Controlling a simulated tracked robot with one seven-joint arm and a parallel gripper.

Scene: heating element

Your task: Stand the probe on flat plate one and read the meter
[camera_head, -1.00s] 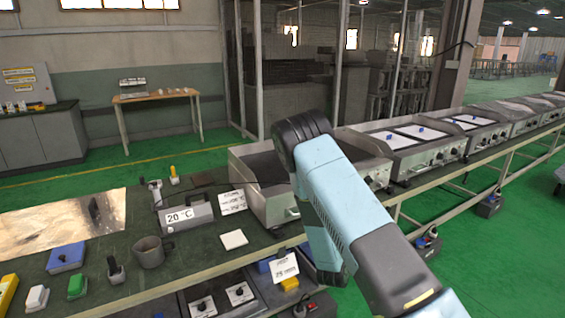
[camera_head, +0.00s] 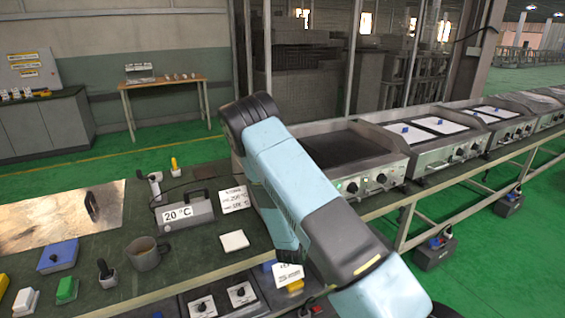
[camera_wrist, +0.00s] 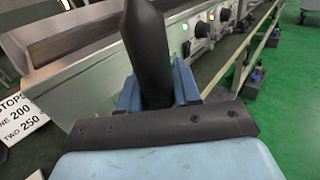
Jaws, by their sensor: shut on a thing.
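My gripper (camera_wrist: 158,92) shows in the wrist view with its two blue fingers shut on a dark, tapered upright handle, which seems to be the probe (camera_wrist: 148,50). Its lower end is hidden. In the head view my arm hides the gripper and the probe. The meter (camera_head: 185,212), a grey box reading 20 °C, stands on the bench left of my arm. A steel griddle with a dark flat plate (camera_head: 345,148) stands right of my arm; I cannot tell any plate number on it. Its front and knobs (camera_wrist: 195,32) lie beyond the gripper in the wrist view.
A card with 200 and 250 (camera_head: 235,199) stands beside the meter. A white square (camera_head: 233,241), a mug (camera_head: 146,254) and a blue block (camera_head: 58,257) lie on the bench. More griddles (camera_head: 435,150) line the right. A shelf with knobs (camera_head: 220,300) sits below.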

